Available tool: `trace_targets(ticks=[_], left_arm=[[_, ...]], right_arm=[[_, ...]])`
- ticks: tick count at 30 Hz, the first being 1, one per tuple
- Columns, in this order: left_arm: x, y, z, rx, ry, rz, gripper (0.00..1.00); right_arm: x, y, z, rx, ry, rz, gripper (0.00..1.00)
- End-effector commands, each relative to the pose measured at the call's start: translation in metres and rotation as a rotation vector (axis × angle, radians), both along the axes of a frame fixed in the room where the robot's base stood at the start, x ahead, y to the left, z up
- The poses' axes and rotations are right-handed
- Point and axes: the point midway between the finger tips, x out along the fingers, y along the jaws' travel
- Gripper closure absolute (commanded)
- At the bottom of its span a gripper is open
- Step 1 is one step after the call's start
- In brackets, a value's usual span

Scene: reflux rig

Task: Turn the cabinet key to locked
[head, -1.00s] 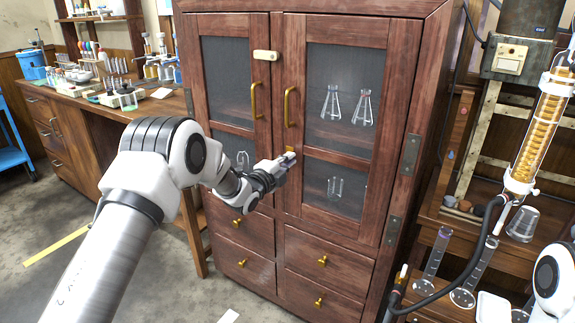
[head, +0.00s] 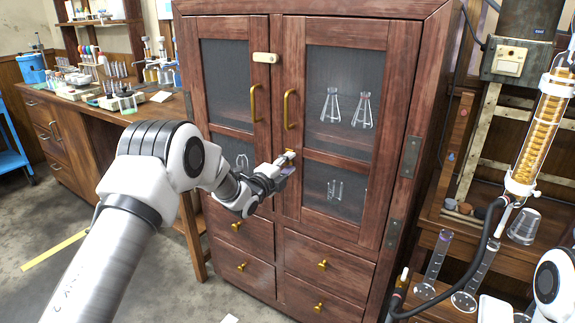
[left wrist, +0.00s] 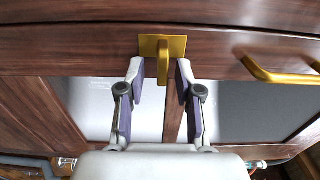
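The wooden cabinet (head: 345,185) stands ahead with both glass doors shut. The brass key (left wrist: 163,65) sits in a square brass lock plate (left wrist: 176,44) near the inner edge of a door. In the left wrist view the key stands between the two fingers of my left gripper (left wrist: 160,78), with a gap on each side. The gripper is open and not closed on the key. In the head view my left gripper (head: 286,160) is just at the lock plate (head: 290,150), and the key itself is mostly hidden. My right gripper is out of view.
Brass door handles (head: 254,103) rise above the lock, and drawers with brass knobs (head: 323,265) lie below. Flasks (head: 362,110) stand behind the glass. A rig with an amber coil column (head: 537,130) and a black hose stands at the right.

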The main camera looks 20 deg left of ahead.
Motion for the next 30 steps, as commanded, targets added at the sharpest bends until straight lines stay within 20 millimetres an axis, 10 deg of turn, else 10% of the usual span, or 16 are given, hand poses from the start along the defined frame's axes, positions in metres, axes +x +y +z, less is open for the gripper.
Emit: trace_targets(ticks=[8, 21, 30], left_arm=[[-0.011, 0.003, 0.001, 0.0, 0.0, 0.001, 0.66], [-0.107, 0.026, 0.0, -0.003, 0.002, 0.002, 0.66], [-0.117, 0.028, 0.0, 0.0, 0.0, 0.0, 0.66]], right_arm=[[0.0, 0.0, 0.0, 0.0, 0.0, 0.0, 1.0], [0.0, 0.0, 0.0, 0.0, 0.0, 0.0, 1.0], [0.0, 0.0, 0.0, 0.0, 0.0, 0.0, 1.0]])
